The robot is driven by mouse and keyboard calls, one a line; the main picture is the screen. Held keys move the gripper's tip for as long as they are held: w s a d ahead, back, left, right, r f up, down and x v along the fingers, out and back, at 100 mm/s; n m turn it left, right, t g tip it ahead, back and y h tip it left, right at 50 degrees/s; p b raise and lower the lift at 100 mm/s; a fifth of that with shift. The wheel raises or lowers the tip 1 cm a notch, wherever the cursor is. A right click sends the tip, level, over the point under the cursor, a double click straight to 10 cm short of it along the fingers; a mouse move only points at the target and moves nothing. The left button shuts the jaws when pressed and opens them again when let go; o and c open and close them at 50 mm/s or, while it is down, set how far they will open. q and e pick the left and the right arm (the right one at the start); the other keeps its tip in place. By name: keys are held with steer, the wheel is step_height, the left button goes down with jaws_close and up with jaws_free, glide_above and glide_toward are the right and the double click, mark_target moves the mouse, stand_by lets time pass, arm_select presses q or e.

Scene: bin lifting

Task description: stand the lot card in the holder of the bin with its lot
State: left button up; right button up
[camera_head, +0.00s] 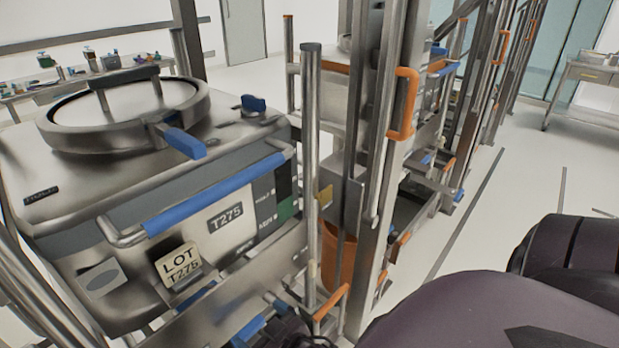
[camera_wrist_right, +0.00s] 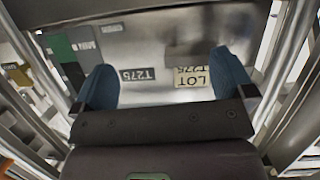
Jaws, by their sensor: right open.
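A cream lot card (camera_head: 178,265) reading "LOT T275" is at the front of the near steel bin (camera_head: 60,235), below and left of the bin's T275 label (camera_head: 225,217). It looks upright and slightly tilted; its holder is mostly hidden, so I cannot tell how deeply it sits. In the right wrist view the card (camera_wrist_right: 192,82) appears upside down, beside the T275 label (camera_wrist_right: 138,74). My right gripper (camera_head: 265,318) is low in front of the bin, its blue fingers (camera_wrist_right: 167,84) open and empty, apart from the card. My left gripper is out of view.
A blue handle bar (camera_head: 215,195) crosses the bin front above the card. A steel post (camera_head: 311,170) and a lift column with orange handles (camera_head: 403,103) stand right of the bin. Another bin (camera_head: 325,105) is behind. Open floor lies right.

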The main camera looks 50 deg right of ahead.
steer(key=s+d+f+g, duration=0.3)
steer(key=s+d+f, duration=0.2)
steer(key=s+f, duration=0.3)
steer(key=shift+s+f, duration=0.3)
steer(key=shift+s, duration=0.3)
